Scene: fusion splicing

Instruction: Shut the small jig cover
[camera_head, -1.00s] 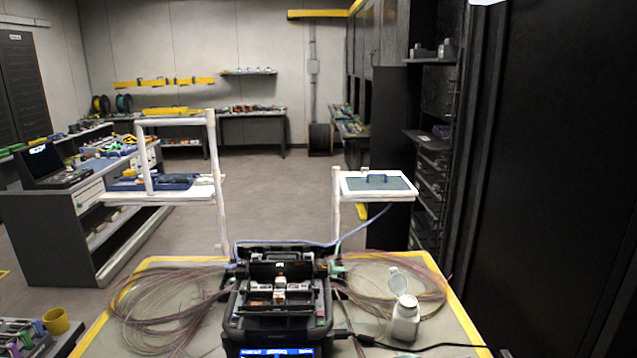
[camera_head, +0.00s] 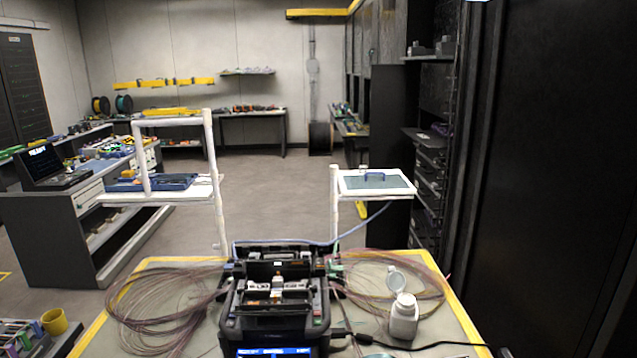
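The fusion splicer (camera_head: 275,322) stands on the yellow-edged work table, a dark box with a lit blue screen on its front edge. Its large rear lid (camera_head: 278,250) stands raised. The inner jig area (camera_head: 277,289) shows pale and orange parts in its middle; the small jig cover is too small to tell apart, and I cannot tell if it is up or down. Neither of my grippers is in view.
Coiled fibres lie left (camera_head: 165,305) and right of the splicer. A white bottle (camera_head: 404,317) with its cap open stands at right. A black cable runs along the front right.

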